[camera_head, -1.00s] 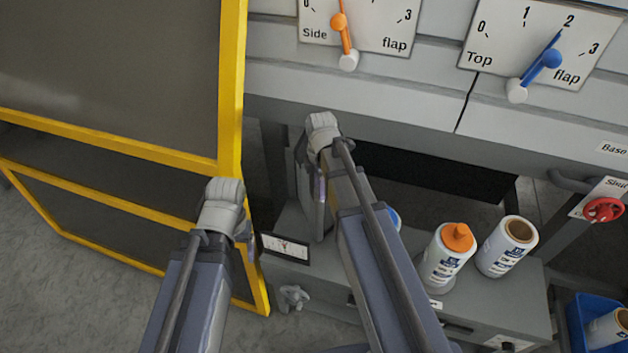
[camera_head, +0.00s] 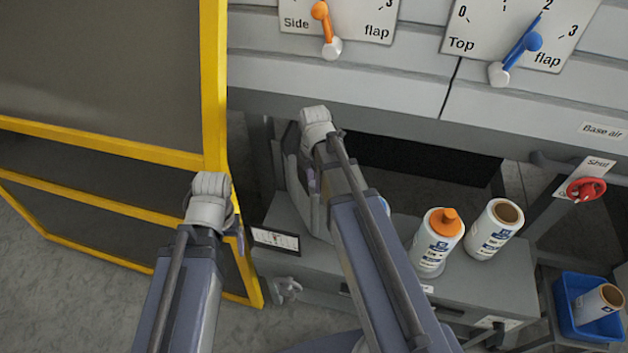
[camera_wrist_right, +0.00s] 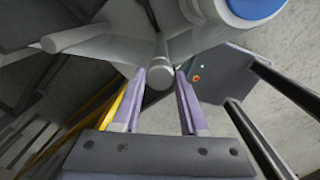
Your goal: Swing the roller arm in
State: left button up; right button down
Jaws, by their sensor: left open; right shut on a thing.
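The roller arm shows in the right wrist view as a pale grey piece with a round-ended bar (camera_wrist_right: 158,78). My right gripper (camera_wrist_right: 160,95) has a finger on each side of this bar and is shut on it. In the head view my right gripper (camera_head: 313,182) points down in front of the machine's open bay, beside a grey upright plate; its fingertips are mostly hidden by my own arm. My left gripper (camera_head: 238,240) is open and empty, in front of the yellow-framed guard door; its fingers are mostly hidden behind its wrist.
The yellow-framed guard door (camera_head: 214,100) stands at the left. A red valve handle (camera_head: 586,190) and a blue bin (camera_head: 570,318) are at the right.

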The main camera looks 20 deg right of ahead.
jog(key=shift+c, duration=2.1)
grip_release()
notch_tip(320, 180, up, 8)
jog(key=p, duration=0.8)
jog(key=shift+s, duration=0.1)
jog(key=shift+f, duration=0.1)
jog(key=shift+s+a, duration=0.1)
jog(key=shift+a, duration=0.05)
jog(key=s+a+f+m+h+b, duration=0.1)
jog(key=s+a+f+m+b, duration=0.2)
jog(key=s+a+m, duration=0.9)
jog(key=a+m, duration=0.3)
jog(key=m, duration=0.1)
jog(key=shift+s+m, duration=0.2)
jog(key=shift+m, duration=0.1)
